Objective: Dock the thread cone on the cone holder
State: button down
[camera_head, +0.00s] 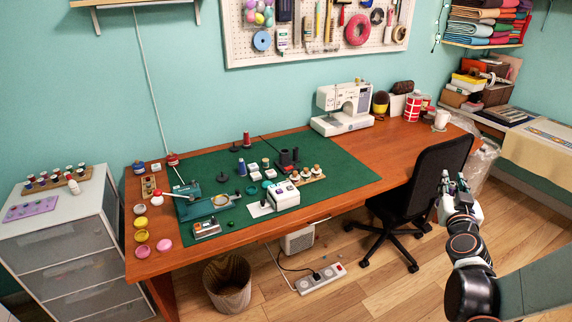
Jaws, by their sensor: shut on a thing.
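My gripper (446,186) is at the right, in front of the black chair's back and well away from the green mat. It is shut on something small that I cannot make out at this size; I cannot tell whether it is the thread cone. A red spool or cone (247,139) stands upright at the back of the green mat. A dark stand with short posts (286,158) is on the mat's middle; I cannot tell whether this is the cone holder.
The wooden table (400,146) has a clear stretch right of the green mat (335,163). A sewing machine (344,108) stands at the back. The black chair (428,180) is between my gripper and the table. A white drawer cabinet (68,252) is at the left.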

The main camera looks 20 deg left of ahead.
aim_at(223, 176)
jog(key=j+z, duration=0.1)
jog(key=j, duration=0.4)
jog(key=j+z, duration=0.15)
jog(key=j, duration=0.3)
jog(key=k+j+z, duration=0.1)
jog(key=j, duration=0.35)
jog(key=k+j+z, duration=0.1)
jog(key=j, duration=0.4)
jog(key=j+z, duration=0.15)
jog(key=j, duration=0.3)
jog(key=k+j+z, duration=0.1)
jog(key=j, duration=0.35)
jog(key=k+j+z, duration=0.1)
jog(key=j, duration=0.35)
jog(key=k+j, duration=0.15)
jog(key=j, duration=0.2)
jog(key=k+j, duration=0.15)
jog(key=j, duration=0.25)
jog(key=i+j, duration=0.3)
jog(key=i, duration=0.15)
